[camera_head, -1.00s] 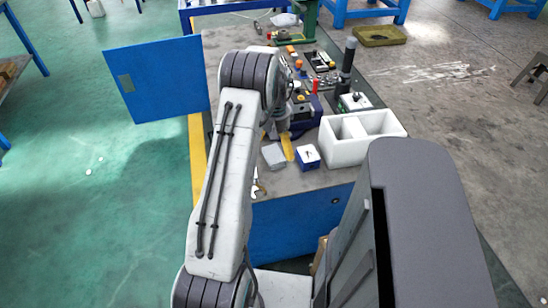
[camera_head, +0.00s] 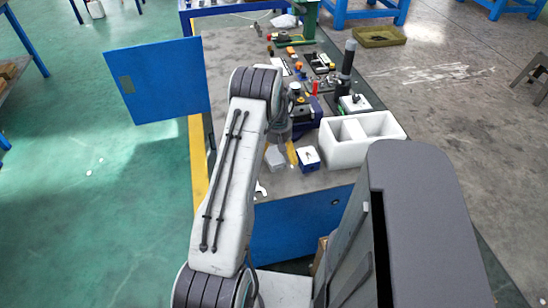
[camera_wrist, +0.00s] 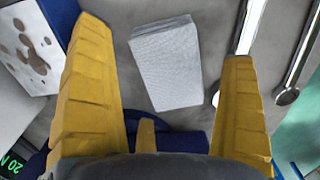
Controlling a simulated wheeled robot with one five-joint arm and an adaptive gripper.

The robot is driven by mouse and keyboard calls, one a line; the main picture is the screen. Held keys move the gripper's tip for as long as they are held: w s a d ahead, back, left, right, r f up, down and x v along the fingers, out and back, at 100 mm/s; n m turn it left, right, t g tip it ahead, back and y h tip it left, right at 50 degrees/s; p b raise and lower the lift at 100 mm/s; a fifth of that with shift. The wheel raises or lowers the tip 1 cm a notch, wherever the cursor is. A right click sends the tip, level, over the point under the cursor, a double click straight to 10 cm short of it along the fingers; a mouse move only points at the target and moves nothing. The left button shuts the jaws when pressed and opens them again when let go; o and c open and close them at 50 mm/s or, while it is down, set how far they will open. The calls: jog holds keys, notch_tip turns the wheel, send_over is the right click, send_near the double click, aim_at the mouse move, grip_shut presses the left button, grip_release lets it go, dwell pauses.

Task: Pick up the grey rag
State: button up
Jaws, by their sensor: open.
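The grey rag (camera_wrist: 167,65) is a folded, textured light-grey rectangle lying flat on the bench. In the wrist view it lies between and beyond my two yellow fingers, with clear gaps on both sides. My gripper (camera_wrist: 165,43) is open and empty above it. In the head view the rag (camera_head: 275,158) lies near the front of the bench, just left of the blue box, with its far part hidden by my gripper.
A blue box with a white top (camera_head: 308,158) stands close right of the rag. A white two-compartment bin (camera_head: 362,140) is farther right. Metal wrenches (camera_wrist: 288,90) lie on the rag's other side. Several tools crowd the bench behind. A blue panel (camera_head: 158,80) stands at left.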

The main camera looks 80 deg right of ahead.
aim_at(277, 154)
jog(key=shift+f, duration=0.45)
jog(key=shift+c, duration=0.2)
jog(key=c, duration=1.1)
notch_tip(277, 154, up, 10)
jog(key=shift+r, duration=0.1)
jog(key=shift+c, duration=0.2)
jog(key=o, duration=0.6)
jog(key=c, duration=0.5)
